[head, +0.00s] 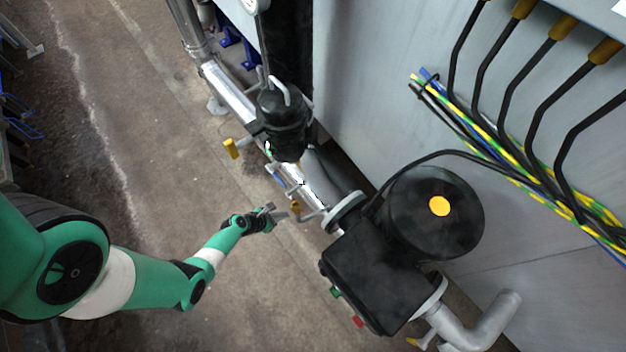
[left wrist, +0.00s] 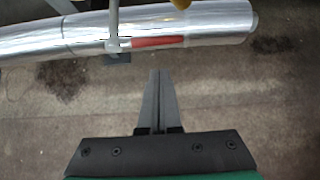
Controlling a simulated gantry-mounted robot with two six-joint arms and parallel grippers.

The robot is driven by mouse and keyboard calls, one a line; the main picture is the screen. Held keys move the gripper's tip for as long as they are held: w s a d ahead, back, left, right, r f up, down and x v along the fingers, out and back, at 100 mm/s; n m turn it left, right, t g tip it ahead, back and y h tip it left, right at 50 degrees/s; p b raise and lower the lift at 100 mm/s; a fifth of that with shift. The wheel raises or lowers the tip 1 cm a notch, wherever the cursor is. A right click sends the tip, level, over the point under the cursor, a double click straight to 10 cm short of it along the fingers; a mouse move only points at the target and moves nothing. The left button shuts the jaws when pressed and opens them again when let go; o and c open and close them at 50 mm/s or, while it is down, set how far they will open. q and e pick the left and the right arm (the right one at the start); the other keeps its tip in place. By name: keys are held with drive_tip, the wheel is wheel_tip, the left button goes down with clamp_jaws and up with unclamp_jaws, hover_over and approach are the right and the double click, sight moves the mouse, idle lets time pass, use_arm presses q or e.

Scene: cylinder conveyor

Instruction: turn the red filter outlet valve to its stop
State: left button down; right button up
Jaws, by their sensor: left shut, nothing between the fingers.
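In the left wrist view a red lever handle (left wrist: 157,42) lies along the shiny silver pipe (left wrist: 215,22), with a grey pivot and upright rod at its left end. I take it for the red filter outlet valve. My left gripper (left wrist: 160,72) is shut and empty, its fingertips just below the handle in the picture, with a visible gap between. In the head view my left gripper (head: 274,209) is beside the pipework, between the black filter housing (head: 283,120) and the black pump box (head: 375,275). I cannot make out the red handle there. My right gripper is not in view.
A yellow handle (head: 231,148) sticks out left of the pipe, and a blue handle (head: 279,178) sits below the filter housing. The pump box carries a green and a red button (head: 357,321). A grey cabinet wall (head: 365,80) stands behind.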

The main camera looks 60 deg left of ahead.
use_arm(q)
drive_tip(key=w+f+b, duration=0.4)
drive_tip(key=f+b, duration=0.5)
drive_tip(key=r+p, duration=0.2)
drive_tip(key=r, duration=0.1)
drive_tip(key=w+a+r+p, duration=0.1)
drive_tip(key=r+p, duration=0.1)
drive_tip(key=shift+a, duration=0.1)
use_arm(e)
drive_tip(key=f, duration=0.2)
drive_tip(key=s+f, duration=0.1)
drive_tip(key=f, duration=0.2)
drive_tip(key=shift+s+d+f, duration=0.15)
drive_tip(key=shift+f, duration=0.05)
use_arm(q)
drive_tip(key=shift+r+h, duration=0.25)
drive_tip(key=shift+h, duration=0.05)
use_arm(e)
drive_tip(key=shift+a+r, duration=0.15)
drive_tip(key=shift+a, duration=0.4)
use_arm(q)
drive_tip(key=shift+r, duration=0.1)
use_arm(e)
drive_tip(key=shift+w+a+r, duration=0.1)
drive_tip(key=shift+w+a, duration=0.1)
